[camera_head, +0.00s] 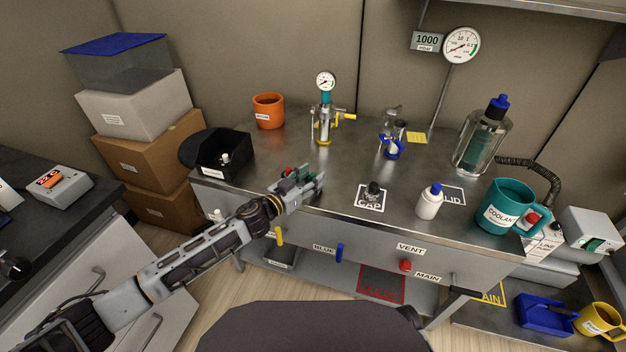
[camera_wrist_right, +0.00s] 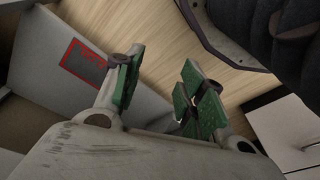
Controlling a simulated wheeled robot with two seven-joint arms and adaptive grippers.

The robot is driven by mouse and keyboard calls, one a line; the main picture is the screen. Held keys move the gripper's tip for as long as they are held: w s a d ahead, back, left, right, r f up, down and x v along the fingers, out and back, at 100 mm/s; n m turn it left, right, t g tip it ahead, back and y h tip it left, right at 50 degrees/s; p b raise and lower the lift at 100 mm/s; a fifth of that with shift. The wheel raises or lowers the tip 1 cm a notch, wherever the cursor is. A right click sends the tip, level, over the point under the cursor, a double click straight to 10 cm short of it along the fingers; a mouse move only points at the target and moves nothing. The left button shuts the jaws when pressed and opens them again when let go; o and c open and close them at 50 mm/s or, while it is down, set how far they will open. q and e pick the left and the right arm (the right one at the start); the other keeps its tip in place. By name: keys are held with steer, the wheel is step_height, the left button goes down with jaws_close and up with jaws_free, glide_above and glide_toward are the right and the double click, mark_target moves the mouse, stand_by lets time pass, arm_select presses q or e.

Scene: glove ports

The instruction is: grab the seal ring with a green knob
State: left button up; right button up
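My left gripper (camera_head: 305,181) is over the front left edge of the steel bench (camera_head: 340,175), its fingers pointing right. Green patches show at its fingers, and a small red thing (camera_head: 288,172) shows just behind it. I cannot tell whether the green is finger pads or the green knob. I cannot make out a seal ring with a green knob for certain; the fingers may hide it. My right gripper (camera_wrist_right: 160,82) shows in the right wrist view, with its green-padded fingers apart and nothing between them, above the floor.
On the bench stand a black bin (camera_head: 212,165), an orange mug (camera_head: 268,112), a gauge fitting (camera_head: 324,125), a black-knobbed piece (camera_head: 373,190), a white bottle (camera_head: 429,204), a glass vessel (camera_head: 480,145) and a teal coolant jug (camera_head: 503,207). The bench's middle is clear.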

arm_select(q)
steer(key=shift+c, duration=0.4)
arm_select(e)
steer(key=shift+w+r, duration=0.15)
steer(key=shift+w, duration=0.25)
arm_select(q)
steer(key=shift+r, duration=0.2)
arm_select(e)
steer(key=shift+s, duration=0.1)
arm_select(q)
steer(key=shift+r, duration=0.1)
steer(key=shift+r+p, duration=0.3)
steer(key=shift+r, duration=0.15)
step_height(320, 180, up, 6)
steer(key=shift+r+p, duration=0.1)
steer(key=shift+p, duration=1.1)
steer(key=shift+r+p, duration=0.35)
steer(key=shift+r, duration=0.85)
arm_select(e)
steer(key=s+d+f, duration=0.1)
steer(key=d+f, duration=0.2)
steer(key=f, duration=0.8)
steer(key=shift+s+f+t, duration=0.25)
steer(key=shift+s+t, duration=0.05)
steer(key=shift+s, duration=0.1)
